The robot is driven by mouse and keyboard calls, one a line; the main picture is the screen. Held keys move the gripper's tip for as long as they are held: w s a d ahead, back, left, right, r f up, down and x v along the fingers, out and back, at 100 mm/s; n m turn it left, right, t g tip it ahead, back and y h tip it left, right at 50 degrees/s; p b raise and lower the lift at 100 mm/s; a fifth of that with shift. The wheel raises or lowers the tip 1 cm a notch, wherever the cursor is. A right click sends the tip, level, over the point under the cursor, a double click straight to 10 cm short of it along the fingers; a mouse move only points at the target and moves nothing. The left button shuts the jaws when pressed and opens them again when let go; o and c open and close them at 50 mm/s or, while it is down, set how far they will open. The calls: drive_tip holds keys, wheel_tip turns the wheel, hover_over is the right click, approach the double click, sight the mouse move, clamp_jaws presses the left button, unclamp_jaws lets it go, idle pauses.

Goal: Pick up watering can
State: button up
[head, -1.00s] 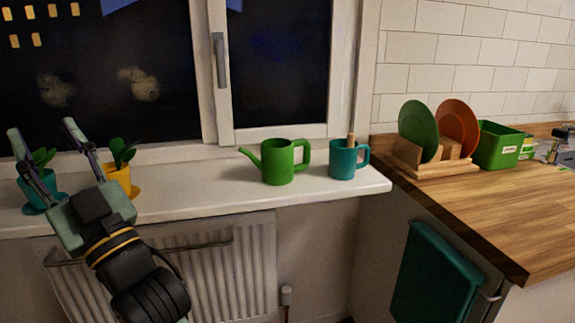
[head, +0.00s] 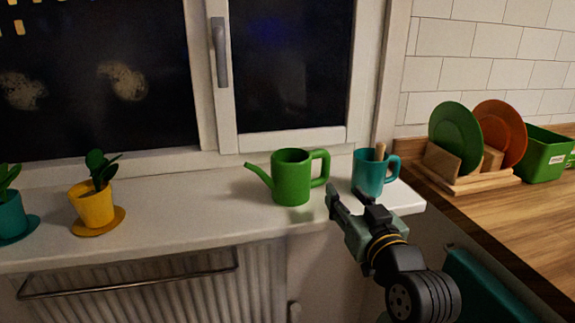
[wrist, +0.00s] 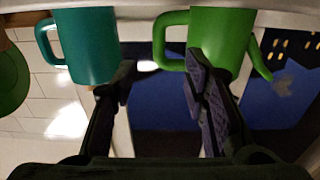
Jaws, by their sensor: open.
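The green watering can (head: 291,178) stands upright on the white windowsill, its spout to the left and its handle to the right in the head view. It also shows in the wrist view (wrist: 222,36), upside down, with its handle toward the middle. My gripper (head: 349,193) is open and empty in front of the sill, just right of the can and below its handle in the head view. In the wrist view the fingers (wrist: 160,80) are spread, one overlapping the can's body and the other near the teal mug. I cannot tell whether a finger touches the can.
A teal mug (head: 367,174) with a stick in it stands close right of the can. Yellow (head: 93,205) and teal (head: 11,218) potted plants stand to the left on the sill (head: 185,210). A plate rack (head: 470,178) and green box (head: 545,155) sit on the wooden counter.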

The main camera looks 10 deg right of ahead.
drive_tip(key=p, duration=0.1)
approach(327, 170)
drive_tip(key=w, duration=0.3)
drive_tip(key=shift+r, duration=0.1)
drive_tip(key=shift+w+p, duration=1.1)
drive_tip(key=shift+w, duration=1.9)
drive_tip(key=shift+c, duration=0.5)
clamp_jaws()
